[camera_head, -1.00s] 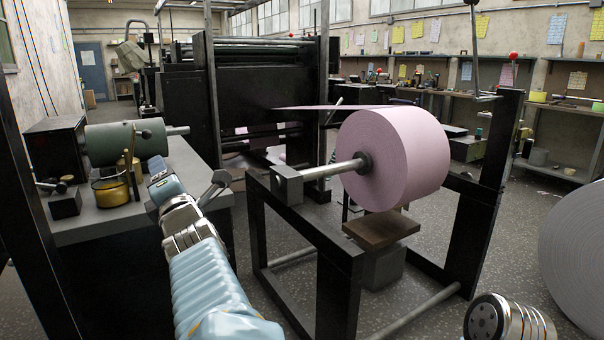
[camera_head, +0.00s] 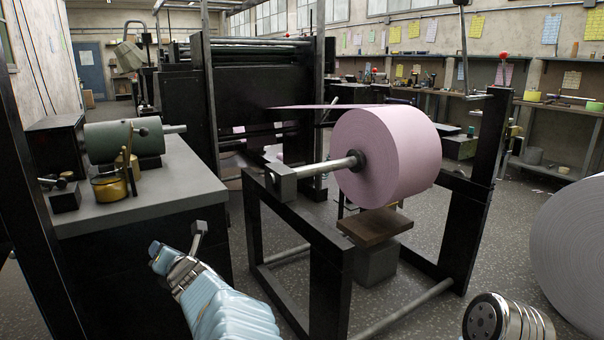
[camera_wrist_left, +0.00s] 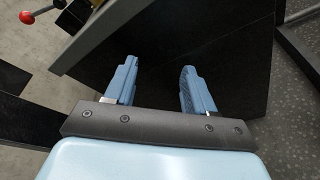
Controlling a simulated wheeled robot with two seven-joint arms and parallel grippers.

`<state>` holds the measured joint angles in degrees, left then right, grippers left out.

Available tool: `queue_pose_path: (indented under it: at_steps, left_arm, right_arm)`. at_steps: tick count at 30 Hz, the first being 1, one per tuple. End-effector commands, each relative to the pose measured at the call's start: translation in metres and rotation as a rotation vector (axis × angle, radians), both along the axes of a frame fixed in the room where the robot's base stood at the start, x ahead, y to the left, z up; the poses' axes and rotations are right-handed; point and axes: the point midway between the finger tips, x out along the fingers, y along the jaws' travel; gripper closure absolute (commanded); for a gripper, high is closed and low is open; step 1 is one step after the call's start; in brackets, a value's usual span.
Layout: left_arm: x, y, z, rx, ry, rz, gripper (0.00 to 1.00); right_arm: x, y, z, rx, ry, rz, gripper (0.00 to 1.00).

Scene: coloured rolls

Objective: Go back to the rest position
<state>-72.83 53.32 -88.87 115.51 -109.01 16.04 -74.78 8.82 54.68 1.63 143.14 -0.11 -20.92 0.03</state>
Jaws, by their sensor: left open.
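My left gripper (camera_head: 176,250) is low in front of the grey-topped bench in the head view, apart from everything there. In the left wrist view its two blue fingers (camera_wrist_left: 157,85) stand apart with nothing between them, in front of a dark panel. My left arm comes in from the bottom of the head view. A metal end of my right arm shows at the bottom right, but no right gripper fingers are in view.
A pink roll (camera_head: 385,155) hangs on a shaft in a black stand (camera_head: 333,265). The grey-topped bench (camera_head: 150,195) holds a green motor (camera_head: 112,142) and a brass pot (camera_head: 108,187). A large grey roll (camera_head: 575,240) stands at the right edge. Speckled floor lies between.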

Motion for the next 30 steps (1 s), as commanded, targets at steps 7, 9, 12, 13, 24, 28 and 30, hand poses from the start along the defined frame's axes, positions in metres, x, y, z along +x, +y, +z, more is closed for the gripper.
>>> queue_pose_path:
  at_steps: [7, 9, 12, 13, 24, 28, 30]
  left_arm:
    - [-0.037, 0.017, -0.186, -0.564, 0.052, 0.303, 0.46]
    - [-0.061, 0.013, -0.243, -0.757, 0.049, 0.452, 0.46]
    - [-0.104, -0.002, -0.319, -1.035, 0.018, 0.719, 0.46]
    - [-0.119, -0.009, -0.34, -1.116, 0.001, 0.815, 0.46]
    - [-0.273, -0.158, -0.458, -1.676, -0.708, 2.524, 0.46]
    - [-0.283, -0.18, -0.452, 1.328, 0.812, -2.417, 0.46]
    - [-0.285, -0.185, -0.45, 1.231, 0.834, -2.37, 0.46]
  right_arm:
    - [0.0, 0.0, 0.0, 0.0, 0.0, 0.0, 0.47]
    - [0.0, 0.0, 0.0, 0.0, 0.0, 0.0, 0.47]
    - [0.0, 0.0, 0.0, 0.0, 0.0, 0.0, 0.47]
    - [0.0, 0.0, 0.0, 0.0, 0.0, 0.0, 0.47]
    - [0.0, 0.0, 0.0, 0.0, 0.0, 0.0, 0.47]
    - [0.0, 0.0, 0.0, 0.0, 0.0, 0.0, 0.47]
    - [0.0, 0.0, 0.0, 0.0, 0.0, 0.0, 0.47]
